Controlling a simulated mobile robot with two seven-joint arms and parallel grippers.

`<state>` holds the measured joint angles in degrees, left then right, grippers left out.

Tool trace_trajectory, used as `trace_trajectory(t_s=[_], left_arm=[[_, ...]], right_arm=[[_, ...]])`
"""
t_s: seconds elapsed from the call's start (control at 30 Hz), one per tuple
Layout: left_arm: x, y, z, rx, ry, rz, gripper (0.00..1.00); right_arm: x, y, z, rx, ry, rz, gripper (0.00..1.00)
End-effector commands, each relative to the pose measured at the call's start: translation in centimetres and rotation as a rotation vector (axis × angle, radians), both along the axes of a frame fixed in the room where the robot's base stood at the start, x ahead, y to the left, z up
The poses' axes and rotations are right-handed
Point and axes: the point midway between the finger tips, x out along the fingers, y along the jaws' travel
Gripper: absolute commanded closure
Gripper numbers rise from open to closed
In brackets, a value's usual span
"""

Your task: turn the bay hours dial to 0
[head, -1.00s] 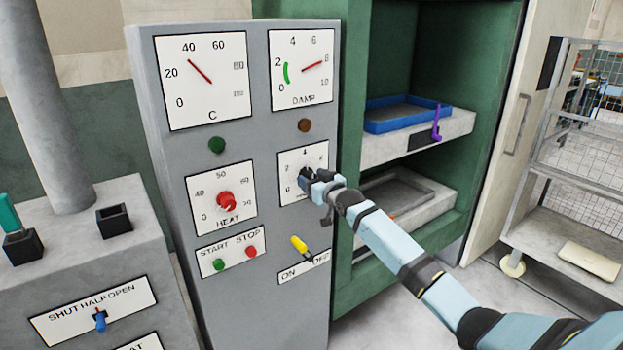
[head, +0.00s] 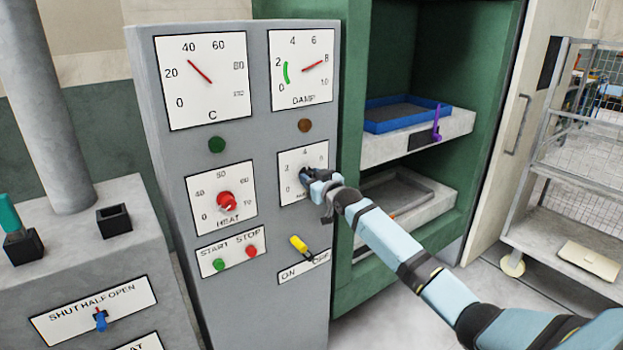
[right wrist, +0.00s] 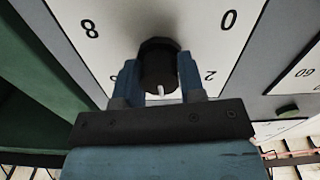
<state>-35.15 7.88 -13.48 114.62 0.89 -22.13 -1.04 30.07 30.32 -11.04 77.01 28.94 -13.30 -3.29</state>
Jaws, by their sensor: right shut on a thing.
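A 2 shows at lower right. My right gripper (head: 308,178) is shut on the knob, one blue finger on each side. In the head view the gripper hides the knob and part of the plate. My left gripper is out of view.
The red heat knob (head: 227,201) is left of the dial. A yellow-handled on/off switch (head: 300,246) is just below it. A green cabinet (head: 353,290) with a blue tray (head: 408,121) on its upper shelf stands to the right, beside my right arm.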

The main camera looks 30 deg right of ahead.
Motion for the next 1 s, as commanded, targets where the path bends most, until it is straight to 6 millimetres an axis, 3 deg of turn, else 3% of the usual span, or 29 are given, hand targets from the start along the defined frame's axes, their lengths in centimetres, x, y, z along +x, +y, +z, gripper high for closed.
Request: trace_trajectory(t_s=[1.0], left_arm=[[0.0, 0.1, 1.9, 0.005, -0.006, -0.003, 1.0]], right_arm=[[0.0, 0.0, 0.0, -0.893, -0.029, 0.001, 0.87]])
